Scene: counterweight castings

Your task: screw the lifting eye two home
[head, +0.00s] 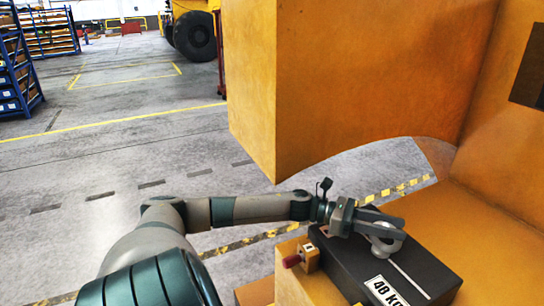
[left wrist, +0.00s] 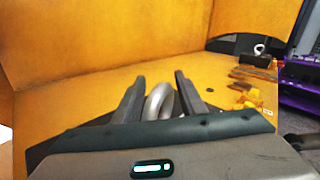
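A grey metal lifting eye (head: 388,247) stands on top of a black casting (head: 435,273) with a white "40 kg" label (head: 385,291). My left gripper (head: 395,226) is at the eye, one finger on each side of it. In the left wrist view the ring of the eye (left wrist: 158,100) shows between the two fingers of my left gripper (left wrist: 160,78). Little space shows beside the ring, and I cannot tell whether the fingers press on it. The eye's shank and seat are hidden. My right gripper is not in view.
A small block with a red knob (head: 291,261) sits beside the casting. A tall orange wall (head: 350,80) rises behind.

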